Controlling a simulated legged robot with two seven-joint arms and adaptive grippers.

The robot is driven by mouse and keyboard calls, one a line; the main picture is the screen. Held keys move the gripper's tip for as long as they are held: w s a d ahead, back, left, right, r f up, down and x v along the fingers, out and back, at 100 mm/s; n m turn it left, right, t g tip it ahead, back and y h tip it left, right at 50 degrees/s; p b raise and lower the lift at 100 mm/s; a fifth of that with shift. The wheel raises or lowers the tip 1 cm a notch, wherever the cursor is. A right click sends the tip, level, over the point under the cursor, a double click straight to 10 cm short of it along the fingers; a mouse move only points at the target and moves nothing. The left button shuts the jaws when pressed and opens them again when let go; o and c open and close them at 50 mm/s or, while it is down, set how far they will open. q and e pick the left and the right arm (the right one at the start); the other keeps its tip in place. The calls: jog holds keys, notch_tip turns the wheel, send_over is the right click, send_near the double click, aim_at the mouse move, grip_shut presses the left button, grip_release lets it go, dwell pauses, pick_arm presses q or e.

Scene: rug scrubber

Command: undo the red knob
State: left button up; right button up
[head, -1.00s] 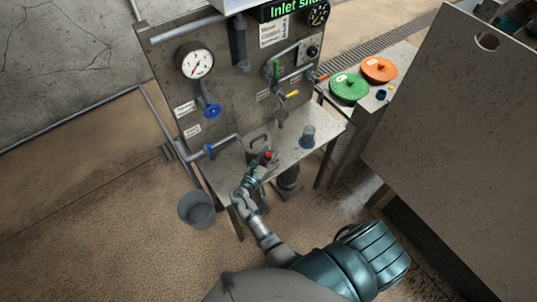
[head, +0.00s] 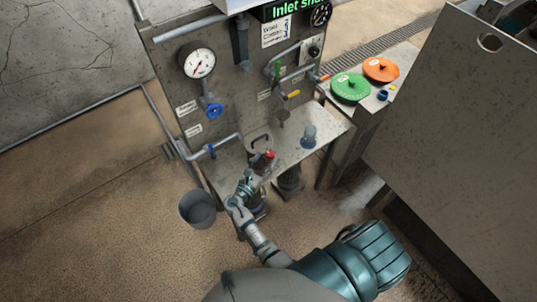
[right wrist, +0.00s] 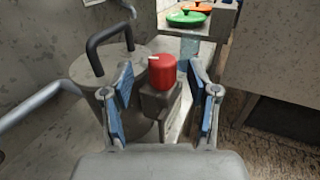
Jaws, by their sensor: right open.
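The red knob (right wrist: 162,71) is a short red cylinder with a small white mark on its top edge. It sits on a grey block beside a grey canister (right wrist: 92,72) with a black arched handle. In the head view the red knob (head: 269,155) shows small at the front of the metal bench. My right gripper (right wrist: 162,108) is open and empty, its blue-padded fingers apart on either side of the knob in the wrist view, with the knob beyond them. In the head view my right gripper (head: 251,181) is just below and left of the knob. My left gripper is not in view.
A metal bench (head: 322,136) carries a clear jar (head: 309,136) to the right. A panel with a gauge (head: 197,62) and blue valve handle (head: 214,111) rises behind. A grey bucket (head: 197,209) stands on the floor at left. A large grey panel (head: 455,130) blocks the right.

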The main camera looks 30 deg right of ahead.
aim_at(267, 156)
jog(key=v, duration=0.3)
jog(key=shift+s+a, duration=0.1)
jog(key=shift+a, duration=0.25)
